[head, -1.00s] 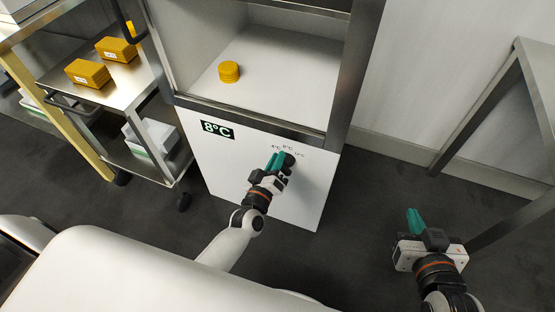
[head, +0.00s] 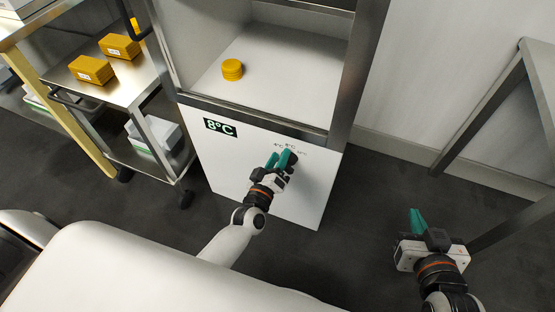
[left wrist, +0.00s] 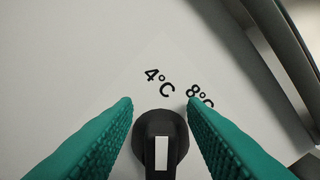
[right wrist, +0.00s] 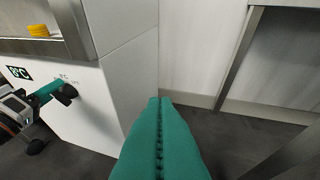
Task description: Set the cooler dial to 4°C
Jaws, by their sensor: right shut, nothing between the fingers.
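The cooler dial (left wrist: 158,130) is a black knob with a white pointer strip. In the left wrist view it sits between the teal fingers of my left gripper (left wrist: 160,108), with a gap visible on both sides. The printed 4°C mark (left wrist: 159,82) is just above the knob, and the 8°C mark (left wrist: 201,95) is to its right. In the head view my left gripper (head: 280,159) is open at the white cooler front (head: 240,165). The display (head: 220,127) reads 8°C. My right gripper (head: 416,220) is shut and empty, away from the cooler.
A yellow cheese round (head: 232,69) sits on the shelf above the cooler front. A metal cart (head: 112,88) with yellow blocks stands at the left. A metal table frame (head: 480,108) stands at the right. Dark floor is clear between the cooler and table.

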